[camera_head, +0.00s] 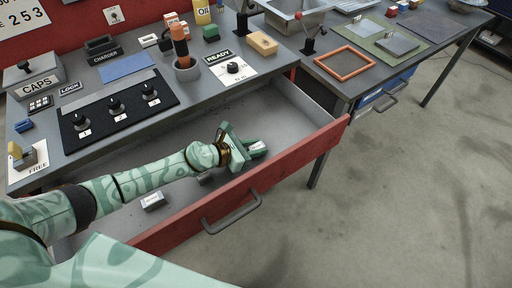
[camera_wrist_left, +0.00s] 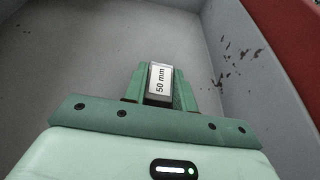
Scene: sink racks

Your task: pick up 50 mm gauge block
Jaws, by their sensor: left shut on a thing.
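The 50 mm gauge block (camera_wrist_left: 160,80) is a small grey block with a white label reading "50 mm". In the left wrist view it sits between the two green fingers of my left gripper (camera_wrist_left: 158,88), which is shut on it. In the head view my left gripper (camera_head: 257,147) is inside the open drawer, near its red front, with the block's pale label (camera_head: 257,146) just visible between the fingers. I cannot tell whether the block touches the drawer floor. My right gripper is not in view.
The open drawer (camera_head: 278,112) has grey walls and a red front (camera_head: 290,170) with a handle. Another labelled grey block (camera_head: 153,200) lies in it at the left, and a dark item (camera_head: 205,179) lies by my wrist. The workbench above holds a knob panel (camera_head: 118,108) and several items.

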